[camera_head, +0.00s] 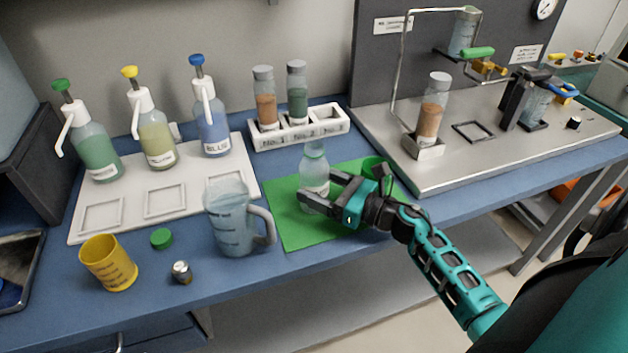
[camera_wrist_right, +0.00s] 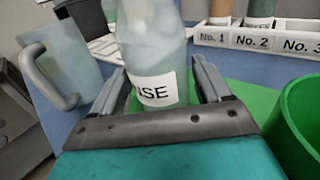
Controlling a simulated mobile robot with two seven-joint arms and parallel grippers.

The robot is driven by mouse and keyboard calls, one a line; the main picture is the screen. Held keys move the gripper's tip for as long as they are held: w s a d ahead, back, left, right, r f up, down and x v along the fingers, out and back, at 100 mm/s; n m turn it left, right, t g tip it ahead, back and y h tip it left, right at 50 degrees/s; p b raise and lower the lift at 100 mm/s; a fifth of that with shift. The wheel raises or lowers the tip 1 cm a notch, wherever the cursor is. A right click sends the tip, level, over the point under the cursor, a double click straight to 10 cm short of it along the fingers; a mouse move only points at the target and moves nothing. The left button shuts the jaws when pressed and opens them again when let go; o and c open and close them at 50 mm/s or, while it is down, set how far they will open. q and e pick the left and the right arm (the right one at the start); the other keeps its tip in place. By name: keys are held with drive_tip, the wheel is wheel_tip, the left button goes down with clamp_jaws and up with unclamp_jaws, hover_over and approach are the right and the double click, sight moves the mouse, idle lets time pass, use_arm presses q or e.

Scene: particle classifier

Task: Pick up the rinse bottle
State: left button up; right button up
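The rinse bottle (camera_head: 314,165), clear and pale with a white label, stands upright on the green mat (camera_head: 290,228). In the right wrist view the bottle (camera_wrist_right: 157,60) shows a label whose visible letters read "NSE". My right gripper (camera_head: 319,188) is low at the bottle, with one finger on each side of its body. In the wrist view the fingers (camera_wrist_right: 160,88) are spread, with a gap at the right finger; the left finger lies close to the bottle's edge. My left gripper is not in view.
A measuring jug (camera_head: 232,222) stands left of the bottle, and a green cup (camera_wrist_right: 300,120) stands close on the right. Behind is a white rack (camera_head: 300,132) with two sample bottles. A yellow cup (camera_head: 108,262) and pump bottles stand farther left.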

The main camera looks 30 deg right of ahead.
sight(321, 152)
drive_tip(key=c, duration=0.7)
drive_tip(key=shift+r, duration=0.1)
drive_tip(key=c, duration=0.4)
drive_tip(key=shift+r, duration=0.15)
wheel_tip(321, 152, up, 14)
drive_tip(key=p, duration=0.4)
drive_tip(key=shift+r, duration=2.7)
drive_tip(key=shift+r, duration=0.15)
